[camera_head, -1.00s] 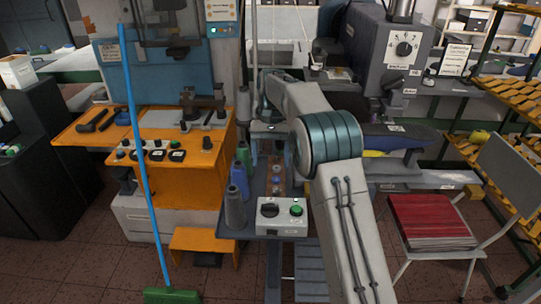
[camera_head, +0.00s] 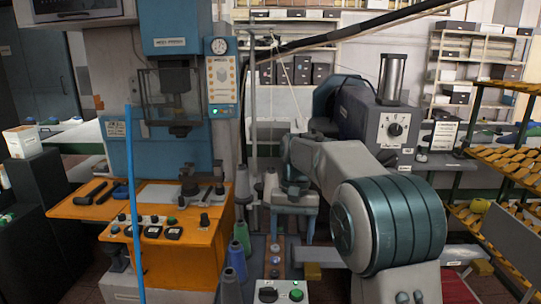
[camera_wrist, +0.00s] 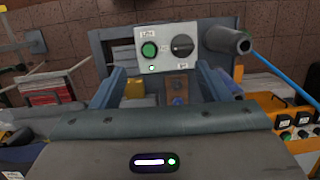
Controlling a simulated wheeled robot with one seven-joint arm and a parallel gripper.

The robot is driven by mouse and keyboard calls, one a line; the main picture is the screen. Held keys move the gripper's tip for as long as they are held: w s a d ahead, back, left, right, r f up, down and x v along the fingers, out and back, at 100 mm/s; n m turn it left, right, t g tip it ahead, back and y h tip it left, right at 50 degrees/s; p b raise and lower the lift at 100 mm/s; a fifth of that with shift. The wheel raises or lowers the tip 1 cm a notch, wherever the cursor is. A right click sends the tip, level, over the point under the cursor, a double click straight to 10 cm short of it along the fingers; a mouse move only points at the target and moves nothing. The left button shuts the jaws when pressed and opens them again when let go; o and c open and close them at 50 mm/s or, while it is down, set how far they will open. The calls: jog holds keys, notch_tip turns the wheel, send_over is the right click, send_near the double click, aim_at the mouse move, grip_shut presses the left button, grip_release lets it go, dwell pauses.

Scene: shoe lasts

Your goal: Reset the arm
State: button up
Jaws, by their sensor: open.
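My arm reaches in from the lower right of the head view, and my gripper (camera_head: 292,230) points down over the narrow bench between the orange station and the grey machine. Its two blue-grey fingers are apart with nothing held between them. In the wrist view my gripper (camera_wrist: 160,72) also shows open. Beyond the fingers there is a small control box (camera_wrist: 165,48) with a green button and a dark knob. This control box also shows at the bottom of the head view (camera_head: 281,291).
An orange workstation (camera_head: 180,255) with a blue press (camera_head: 178,28) stands left. Thread cones (camera_head: 241,233) stand on the bench close to my gripper. A grey machine (camera_head: 375,125) is behind my arm. A yellow slatted rack (camera_head: 510,165) is at right. A blue pole (camera_head: 133,200) stands in front.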

jog(key=s+d+r+t, duration=0.25)
jog(key=s+d, duration=0.35)
jog(key=s, duration=0.6)
jog(key=s+d+f+t, duration=0.1)
jog(key=s+d+f, duration=0.1)
jog(key=s, duration=0.5)
jog(key=s+d+f+t, duration=0.1)
jog(key=s+f+t, duration=0.1)
jog(key=s+f, duration=0.2)
jog(key=s, duration=0.3)
jog(key=shift+d+n+h, duration=0.3)
jog(key=shift+d, duration=0.1)
jog(key=shift+w, duration=0.1)
